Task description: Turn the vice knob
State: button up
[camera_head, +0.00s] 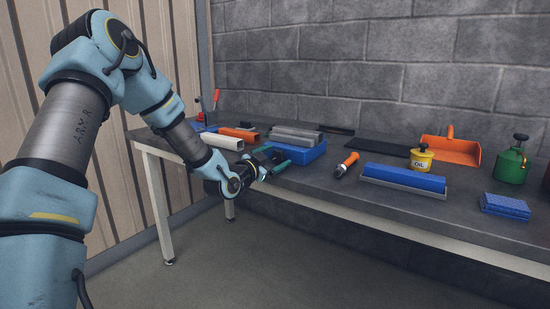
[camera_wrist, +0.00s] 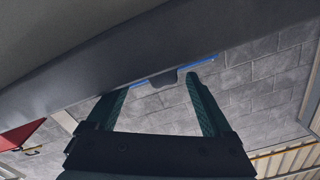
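My gripper (camera_head: 276,157) is at the front edge of the bench, close to a blue tray (camera_head: 304,153) with grey bars in it. Its two teal fingers are apart. They also show spread in the wrist view (camera_wrist: 157,84), with nothing clearly held between them. A small dark rounded piece (camera_wrist: 163,79) shows between the fingertips, beside a thin blue strip (camera_wrist: 200,64); I cannot tell whether it is the vice knob or whether the fingers touch it. No vice knob can be made out for certain in the head view.
A pale square tube (camera_head: 222,141) lies left. The floor in front is clear.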

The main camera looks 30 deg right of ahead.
jog(key=c, duration=1.3)
jog(key=shift+n, duration=0.4)
jog(key=n, duration=0.3)
jog(key=shift+w+a+n+b, duration=0.1)
jog(key=shift+n+b, duration=0.2)
jog(key=shift+b, duration=0.1)
jog(key=n, duration=0.4)
jog(key=shift+w+a+n, duration=0.1)
jog(key=shift+w+n, duration=0.1)
jog(key=shift+n, duration=0.2)
jog(key=o, duration=1.4)
jog(key=shift+c, duration=0.2)
